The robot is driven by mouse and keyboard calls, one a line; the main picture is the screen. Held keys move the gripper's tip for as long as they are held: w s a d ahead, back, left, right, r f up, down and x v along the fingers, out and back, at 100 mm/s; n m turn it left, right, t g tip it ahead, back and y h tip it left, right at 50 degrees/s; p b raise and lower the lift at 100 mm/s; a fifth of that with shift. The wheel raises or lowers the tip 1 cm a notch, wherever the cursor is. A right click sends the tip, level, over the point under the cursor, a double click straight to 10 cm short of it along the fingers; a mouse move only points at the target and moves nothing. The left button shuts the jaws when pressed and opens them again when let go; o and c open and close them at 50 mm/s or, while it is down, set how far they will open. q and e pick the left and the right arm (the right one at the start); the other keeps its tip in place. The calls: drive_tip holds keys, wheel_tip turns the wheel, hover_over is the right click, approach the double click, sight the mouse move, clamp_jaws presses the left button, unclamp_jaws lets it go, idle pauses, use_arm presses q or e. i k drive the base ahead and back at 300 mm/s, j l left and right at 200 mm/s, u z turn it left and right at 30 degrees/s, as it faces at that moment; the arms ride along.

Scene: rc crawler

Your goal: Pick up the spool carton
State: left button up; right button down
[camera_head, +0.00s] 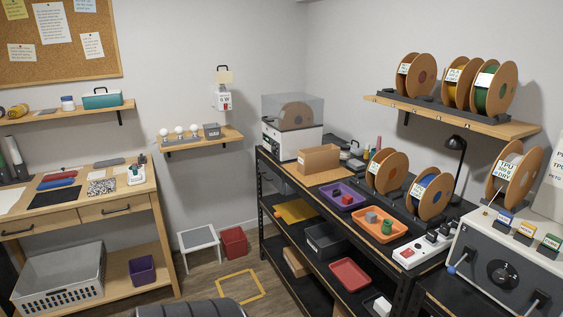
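A brown, open-topped cardboard carton (319,160) stands upright on the black-framed bench, right of the white machine with a clear cover. It is the thing that looks most like the spool carton; no label on it can be read. Its inside is mostly hidden. Neither of my grippers shows in the head view.
A purple tray (341,195), an orange tray (379,225) and upright filament spools (387,172) stand right of the carton. The covered white machine (292,127) is close on its left. Open floor lies left of the bench, with a yellow floor frame (240,287).

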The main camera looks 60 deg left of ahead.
sight(312, 160)
drive_tip(key=u, duration=1.85)
drive_tip(key=i+j+z, duration=0.1)
drive_tip(key=z, duration=0.25)
drive_tip(key=i+j+z, duration=0.1)
drive_tip(key=z, duration=0.3)
drive_tip(key=j+z, duration=0.2)
drive_tip(key=z, duration=0.15)
drive_tip(key=i+j, duration=0.05)
